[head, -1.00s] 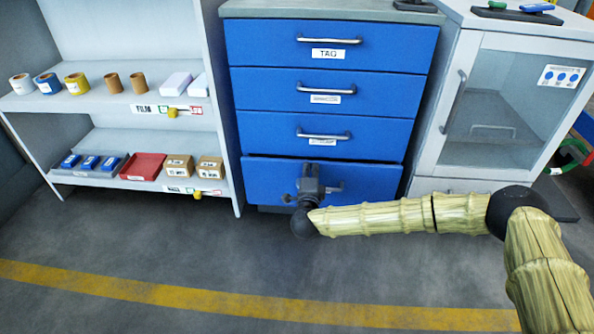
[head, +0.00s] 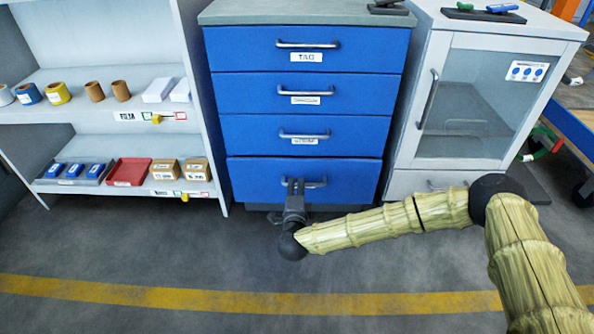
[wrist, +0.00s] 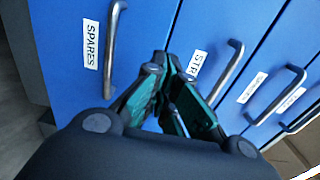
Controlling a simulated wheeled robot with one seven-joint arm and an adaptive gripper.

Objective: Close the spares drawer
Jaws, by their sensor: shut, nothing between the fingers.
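The spares drawer (head: 250,180) is the bottom blue drawer of the cabinet in the head view. Its front looks close to flush, perhaps standing out slightly; a dark band runs along its upper edge. In the wrist view the drawer face (wrist: 65,50) carries a white SPARES label (wrist: 90,45) and a metal bar handle (wrist: 112,50). My gripper (head: 294,184) is shut and empty in front of the drawer, overlapping the left part of its handle (head: 317,182). In the wrist view the fingertips (wrist: 166,72) lie near the drawer's upper edge. I cannot tell whether they touch it.
Several more closed blue drawers rise above. A grey shelf (head: 205,95) with rolls, boxes and trays stands left. A glass-door cabinet (head: 405,150) stands right. The floor in front is clear, with a yellow line (head: 180,297).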

